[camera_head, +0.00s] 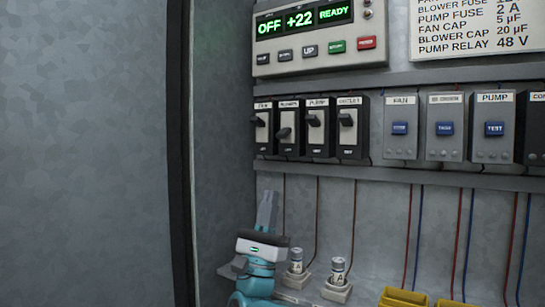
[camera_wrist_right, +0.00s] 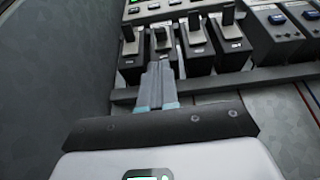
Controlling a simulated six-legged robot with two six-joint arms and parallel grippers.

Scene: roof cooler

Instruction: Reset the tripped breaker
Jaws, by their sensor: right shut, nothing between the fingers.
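A row of several black breakers with grey faces and dark levers hangs on a rail. The second breaker from the left (camera_head: 289,127), its label blurred, has its lever lower than the others; it also shows in the wrist view (camera_wrist_right: 163,50). The leftmost breaker (camera_head: 263,127), the third, labelled PUMP (camera_head: 318,128), and the fourth (camera_head: 351,128) have levers sitting higher. My right gripper (camera_head: 268,194) is shut and empty, pointing up below the leftmost breakers. In the wrist view its fingertips (camera_wrist_right: 160,66) appear just below the second breaker. My left gripper is out of view.
A display panel (camera_head: 318,38) above reads OFF +22 READY. Grey relays with blue buttons (camera_head: 400,128) stand right of the breakers. A lower rail (camera_head: 400,177), hanging wires, fuses (camera_head: 337,270) and yellow bins (camera_head: 403,298) lie below. The cabinet's side wall (camera_head: 225,150) is close at left.

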